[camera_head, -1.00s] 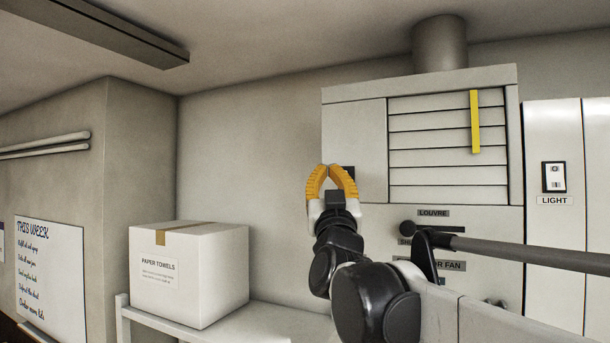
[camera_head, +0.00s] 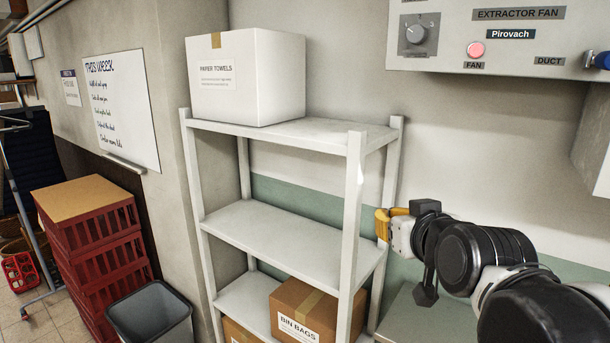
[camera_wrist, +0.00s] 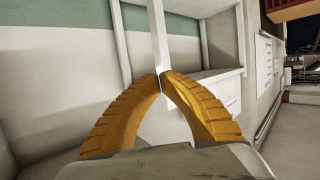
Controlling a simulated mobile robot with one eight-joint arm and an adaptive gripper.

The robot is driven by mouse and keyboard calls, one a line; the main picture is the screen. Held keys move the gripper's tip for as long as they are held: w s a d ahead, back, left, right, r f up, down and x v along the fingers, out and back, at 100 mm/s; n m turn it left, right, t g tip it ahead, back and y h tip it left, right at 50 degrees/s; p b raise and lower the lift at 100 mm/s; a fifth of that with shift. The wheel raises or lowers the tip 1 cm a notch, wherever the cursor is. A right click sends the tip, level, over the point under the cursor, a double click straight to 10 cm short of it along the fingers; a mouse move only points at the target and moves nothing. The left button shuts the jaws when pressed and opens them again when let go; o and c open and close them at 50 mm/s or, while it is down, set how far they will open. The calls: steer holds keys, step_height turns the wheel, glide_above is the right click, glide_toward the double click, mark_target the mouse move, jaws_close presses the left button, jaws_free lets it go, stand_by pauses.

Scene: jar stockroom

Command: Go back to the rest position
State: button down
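My gripper (camera_head: 383,222) has orange ribbed fingers. In the head view it points left, level with the middle of the white shelf rack, and appears close to its right front post. In the wrist view my gripper (camera_wrist: 161,77) has its fingertips together with nothing between them. A white post rises just beyond the tips in that view; I cannot tell the gap to it. My arm reaches in from the lower right.
The white rack (camera_head: 355,185) holds a paper towels box (camera_head: 250,90) on top and a bin bags box (camera_head: 302,305) low down. The extractor fan panel (camera_head: 450,35) is on the wall above my arm. Red crates (camera_head: 100,250) and a grey bin (camera_head: 150,310) stand left.

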steer(key=s+d+f+g+b, duration=0.1)
steer(key=s+f+b, duration=0.3)
steer(key=f, duration=0.7)
steer(key=s+d+f+m+g+h+b, duration=0.1)
steer(key=s+f+g+b, duration=0.3)
steer(key=s+f, duration=0.3)
steer(key=s+d+f+g+b, duration=0.1)
steer(key=s+f+b, duration=0.3)
steer(key=f, duration=1.3)
steer(key=shift+s+d+m+g+h, duration=0.35)
steer(key=shift+s+g, duration=0.35)
steer(key=shift+s, duration=0.5)
